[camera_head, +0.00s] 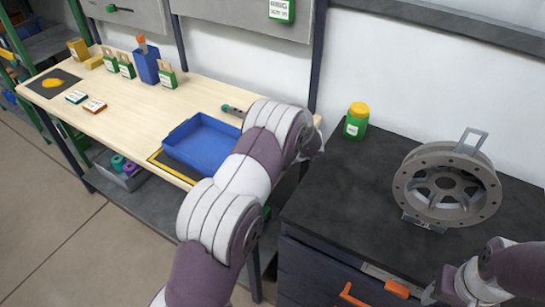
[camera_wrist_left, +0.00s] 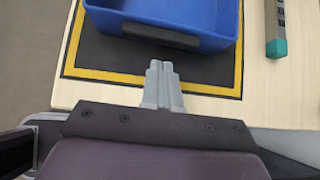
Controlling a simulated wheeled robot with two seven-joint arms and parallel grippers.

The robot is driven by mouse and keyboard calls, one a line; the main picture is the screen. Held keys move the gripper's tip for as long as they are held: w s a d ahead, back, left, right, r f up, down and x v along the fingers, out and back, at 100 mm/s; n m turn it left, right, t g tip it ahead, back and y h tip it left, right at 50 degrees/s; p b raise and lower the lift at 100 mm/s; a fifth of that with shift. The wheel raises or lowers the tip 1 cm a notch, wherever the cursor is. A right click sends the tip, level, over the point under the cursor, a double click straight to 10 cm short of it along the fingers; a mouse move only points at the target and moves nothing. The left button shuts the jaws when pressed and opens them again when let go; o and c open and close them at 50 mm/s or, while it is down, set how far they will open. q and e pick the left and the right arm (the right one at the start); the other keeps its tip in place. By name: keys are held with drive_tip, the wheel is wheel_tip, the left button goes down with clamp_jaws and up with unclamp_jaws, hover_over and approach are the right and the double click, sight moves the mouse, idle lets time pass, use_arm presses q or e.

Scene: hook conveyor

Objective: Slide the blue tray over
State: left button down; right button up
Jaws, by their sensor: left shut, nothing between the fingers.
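The blue tray (camera_head: 203,142) is empty and sits on a black mat with a yellow border (camera_head: 156,157), at the right part of the wooden bench. In the left wrist view the tray (camera_wrist_left: 215,22) shows its wall with a dark strip toward me. My left gripper (camera_wrist_left: 163,68) is shut and empty, its fingertips over the mat just short of that wall; I cannot tell whether they touch it. In the head view my left arm hides this gripper and the tray's right end. My right gripper (camera_head: 437,290) is partly seen at the lower right; its fingers are unclear.
A teal-ended tool (camera_wrist_left: 276,28) lies beside the tray. A blue bin (camera_head: 146,67) and several green packets stand at the bench's back. A dark cabinet (camera_head: 345,190) at the right bears a green jar (camera_head: 356,122) and a grey wheel (camera_head: 413,190).

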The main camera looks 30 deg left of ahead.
use_arm(q)
drive_tip(key=shift+a+r, duration=0.2)
drive_tip(key=shift+a, duration=0.35)
drive_tip(key=shift+w+a+f, duration=0.1)
drive_tip(key=shift+a+f, duration=0.1)
drive_tip(key=shift+a, duration=0.5)
drive_tip(key=shift+d, duration=0.1)
